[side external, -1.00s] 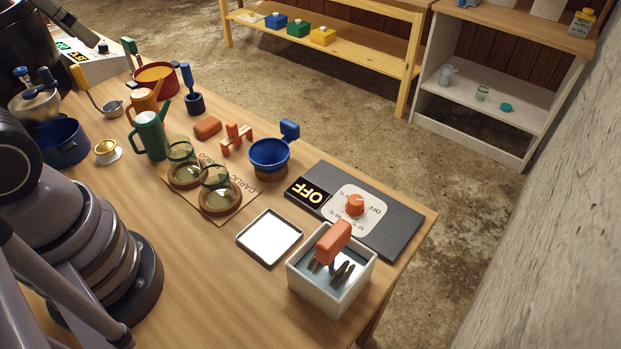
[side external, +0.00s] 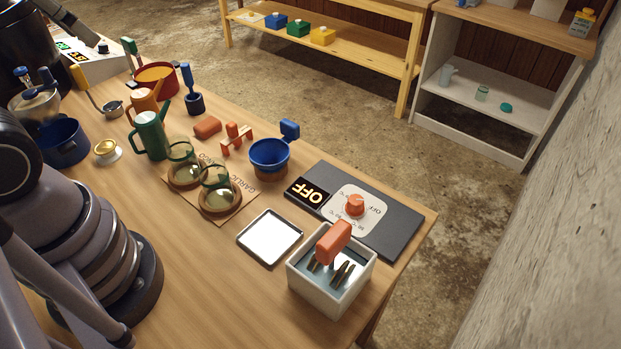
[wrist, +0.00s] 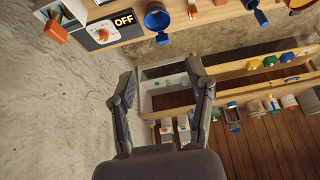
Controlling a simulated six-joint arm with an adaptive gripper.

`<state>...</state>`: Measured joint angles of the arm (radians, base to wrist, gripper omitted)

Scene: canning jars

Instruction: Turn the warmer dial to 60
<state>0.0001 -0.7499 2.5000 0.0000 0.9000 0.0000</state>
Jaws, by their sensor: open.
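The warmer (side external: 404,222) is a dark flat slab at the right end of the table with a white dial plate. Its orange dial (side external: 355,205) sits on that plate, and the black display (side external: 307,192) beside it reads OFF. The dial also shows in the wrist view (wrist: 103,34), far off near the top left. My gripper (wrist: 158,85) shows in the wrist view with its two fingers wide apart and nothing between them. It is well away from the dial. The gripper does not show in the side external view, where only my arm links appear at the left.
A white bin (side external: 331,285) with an orange-handled tool stands in front of the warmer. A square tray (side external: 270,238) lies to its left. A blue funnel (side external: 269,155), glass jars (side external: 220,196) and jugs (side external: 150,135) stand further left. Shelves (side external: 490,95) stand beyond the table.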

